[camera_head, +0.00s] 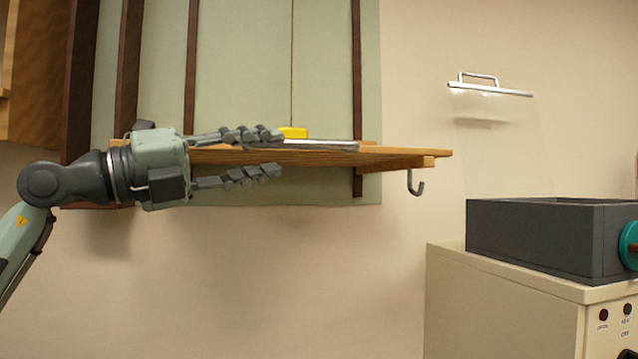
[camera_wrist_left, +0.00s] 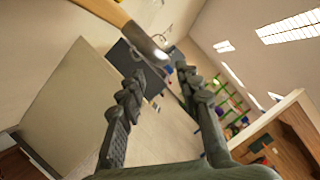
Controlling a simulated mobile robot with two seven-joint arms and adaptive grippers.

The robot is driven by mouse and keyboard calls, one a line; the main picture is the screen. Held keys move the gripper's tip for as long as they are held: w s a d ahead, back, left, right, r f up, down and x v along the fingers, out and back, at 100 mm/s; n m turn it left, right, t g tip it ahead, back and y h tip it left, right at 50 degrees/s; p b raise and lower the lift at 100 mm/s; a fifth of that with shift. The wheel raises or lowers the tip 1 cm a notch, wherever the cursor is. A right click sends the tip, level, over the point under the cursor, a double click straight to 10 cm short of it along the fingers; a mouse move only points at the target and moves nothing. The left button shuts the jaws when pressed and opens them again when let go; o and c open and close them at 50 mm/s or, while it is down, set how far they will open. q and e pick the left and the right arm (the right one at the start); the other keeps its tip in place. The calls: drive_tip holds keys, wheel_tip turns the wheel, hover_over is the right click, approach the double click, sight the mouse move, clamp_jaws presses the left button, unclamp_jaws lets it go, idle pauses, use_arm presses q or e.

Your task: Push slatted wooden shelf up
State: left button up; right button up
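The wooden shelf (camera_head: 395,154) is seen nearly edge-on in the head view, in front of a green panel with dark upright strips. Its slats cannot be made out. My left gripper (camera_head: 274,152) comes in from the left with its fingers spread, one above and one below the shelf's edge line. The wrist view shows the open fingers (camera_wrist_left: 163,88) with nothing gripped between them. A tan wooden piece with a shiny end (camera_wrist_left: 128,22) shows at its top left. I cannot tell whether the fingers touch the shelf. My right gripper is out of view.
A yellow object (camera_head: 293,132) and a flat grey item (camera_head: 325,145) are on the shelf. A metal hook (camera_head: 415,183) hangs under its right end. A dark grey box (camera_head: 530,235) with a clear raised lid (camera_head: 497,140) stands on a beige cabinet (camera_head: 500,305).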

sight(291, 146)
use_arm(q)
drive_tip(key=shift+s+a+t, duration=0.1)
drive_tip(key=shift+a+t, duration=0.2)
drive_tip(key=shift+d+r, duration=0.3)
drive_tip(key=x, duration=0.7)
drive_tip(key=shift+c, duration=0.5)
clamp_jaws()
